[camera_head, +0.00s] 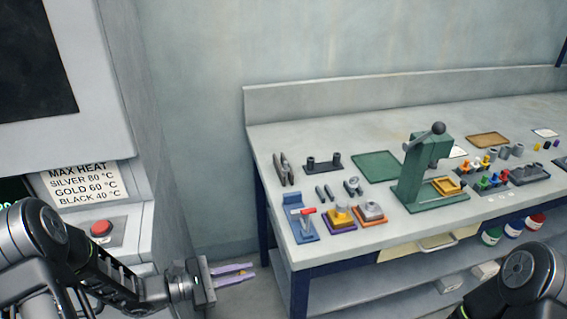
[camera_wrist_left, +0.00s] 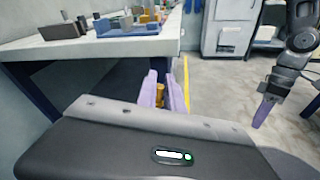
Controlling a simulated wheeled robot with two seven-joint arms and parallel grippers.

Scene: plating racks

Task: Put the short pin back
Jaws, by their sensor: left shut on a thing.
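My left gripper (camera_head: 240,273) has pale purple fingers and is low in front of the bench, left of its front leg. It is shut on a small gold pin (camera_wrist_left: 160,94), which shows between the fingers in the left wrist view. Most of the pin is hidden by the fingers, so its length cannot be told. My right gripper (camera_wrist_left: 264,112) shows at the right of the left wrist view, with a purple finger pointing down; its opening cannot be judged. A dark block with two upright posts (camera_head: 322,164) stands at the bench's back left.
The bench (camera_head: 300,135) holds a green press (camera_head: 418,178), a blue clamp fixture (camera_head: 299,222), purple and orange bases with blocks, a green mat (camera_head: 376,167) and small dark cylinders (camera_head: 325,192). A grey cabinet with a red button (camera_head: 101,228) stands left. Floor shows between cabinet and bench.

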